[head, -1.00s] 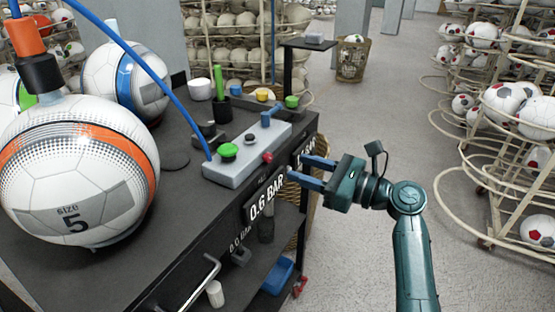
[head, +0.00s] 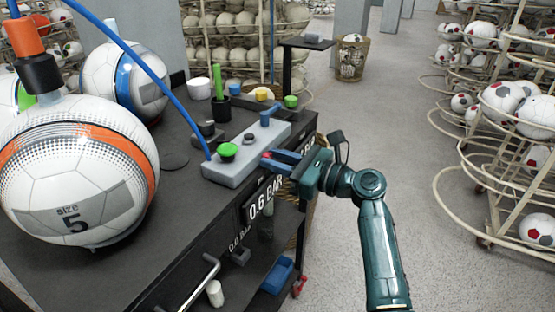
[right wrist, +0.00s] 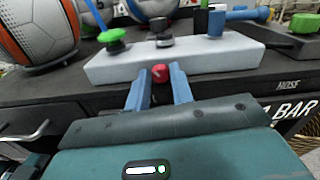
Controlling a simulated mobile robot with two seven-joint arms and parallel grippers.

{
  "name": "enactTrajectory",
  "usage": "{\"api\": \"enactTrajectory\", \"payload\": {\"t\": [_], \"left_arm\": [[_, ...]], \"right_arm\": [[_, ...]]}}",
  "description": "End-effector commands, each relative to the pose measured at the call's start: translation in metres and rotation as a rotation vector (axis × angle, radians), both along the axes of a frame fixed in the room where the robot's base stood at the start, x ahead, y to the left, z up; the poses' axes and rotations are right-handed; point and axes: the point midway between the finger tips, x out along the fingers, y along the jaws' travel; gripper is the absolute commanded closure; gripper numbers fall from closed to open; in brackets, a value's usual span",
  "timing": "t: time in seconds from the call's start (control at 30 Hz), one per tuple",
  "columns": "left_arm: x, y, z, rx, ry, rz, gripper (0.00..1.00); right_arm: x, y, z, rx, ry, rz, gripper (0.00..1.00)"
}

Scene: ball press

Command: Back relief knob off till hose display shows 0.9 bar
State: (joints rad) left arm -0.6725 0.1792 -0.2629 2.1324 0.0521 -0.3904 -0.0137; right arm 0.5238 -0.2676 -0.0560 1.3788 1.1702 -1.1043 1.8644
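The red relief knob (right wrist: 160,72) sits on the front face of the grey control box (head: 230,171). My right gripper (right wrist: 159,82) is open, its two blue fingers pointing at the box with the knob between or just beyond their tips; I cannot tell whether they touch it. In the head view the right gripper (head: 274,159) reaches the box from the right and mostly hides the knob. The display (head: 263,200) on the table's front edge reads 0.6 BAR; the wrist view shows a HOSE label beside a partly hidden BAR reading (right wrist: 292,110).
A green button (head: 228,150) and a blue lever (head: 270,115) are on top of the box. A large orange-and-white ball (head: 85,190) fills the table's left side, with a blue hose arching above. Floor right of the table is clear up to the ball racks (head: 490,180).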

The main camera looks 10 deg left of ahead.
Motion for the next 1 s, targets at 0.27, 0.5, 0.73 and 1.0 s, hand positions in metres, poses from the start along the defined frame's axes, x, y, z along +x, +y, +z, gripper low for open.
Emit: {"api": "enactTrajectory", "payload": {"t": [0.27,0.5,0.73,1.0], "left_arm": [[-0.0001,-0.0004,-0.0001,0.000,0.000,-0.001,0.71],[-0.0003,-0.0007,0.0010,0.000,0.000,-0.002,0.71],[-0.0005,-0.0006,0.0008,0.003,0.000,-0.005,0.71],[-0.0007,-0.0005,0.0006,0.004,0.000,-0.006,0.71]], "right_arm": [[0.0000,-0.0003,-0.0003,0.000,0.000,0.000,1.00],[0.0001,-0.0008,-0.0002,-0.032,-0.076,-0.001,1.00],[0.0000,-0.0006,-0.0005,-0.048,-0.115,-0.001,1.00],[-0.0001,-0.0005,-0.0005,-0.048,-0.114,-0.001,0.68]]}}
